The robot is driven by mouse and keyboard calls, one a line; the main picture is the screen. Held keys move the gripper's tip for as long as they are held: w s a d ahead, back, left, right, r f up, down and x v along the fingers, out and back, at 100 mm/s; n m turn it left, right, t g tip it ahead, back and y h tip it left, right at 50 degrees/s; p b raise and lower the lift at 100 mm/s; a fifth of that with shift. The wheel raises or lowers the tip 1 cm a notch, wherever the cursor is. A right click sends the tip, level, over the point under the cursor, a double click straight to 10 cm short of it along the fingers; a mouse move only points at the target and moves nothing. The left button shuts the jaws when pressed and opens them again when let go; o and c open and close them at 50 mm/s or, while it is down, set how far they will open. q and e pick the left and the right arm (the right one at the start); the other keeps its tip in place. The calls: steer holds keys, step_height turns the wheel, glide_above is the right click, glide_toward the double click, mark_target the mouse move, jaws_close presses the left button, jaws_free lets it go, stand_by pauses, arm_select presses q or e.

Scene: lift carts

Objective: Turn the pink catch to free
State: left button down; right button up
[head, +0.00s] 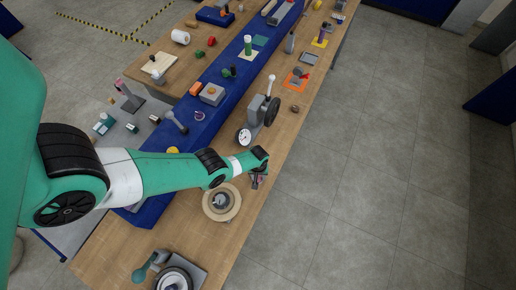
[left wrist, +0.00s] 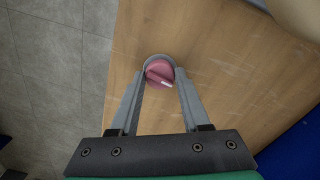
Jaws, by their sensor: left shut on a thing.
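The pink catch (left wrist: 159,73) is a round pink knob with a raised grip bar and a white mark, set on a grey round base (left wrist: 158,58) on the wooden table. In the left wrist view the mark points to the lower right. My left gripper (left wrist: 160,78) has its two grey fingers on either side of the knob, shut on it. In the head view my left gripper (head: 259,180) is at the table's right edge, and the catch is mostly hidden beneath it. My right gripper is in neither view.
A round wooden piece with a grey centre (head: 233,210) stands close to the left of my gripper. A gauge device with dark wheels (head: 257,118) stands behind it. A grey machine with a green-knobbed lever (head: 190,272) is nearer. Grey floor (head: 350,200) lies open to the right.

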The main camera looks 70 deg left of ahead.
arm_select(q)
steer(key=m, duration=0.3)
steer(key=shift+m, duration=0.3)
steer(key=m, duration=0.4)
steer(key=shift+m, duration=0.3)
steer(key=m, duration=0.4)
steer(key=shift+m, duration=1.9)
steer(key=shift+c, duration=1.9)
jaws_free()
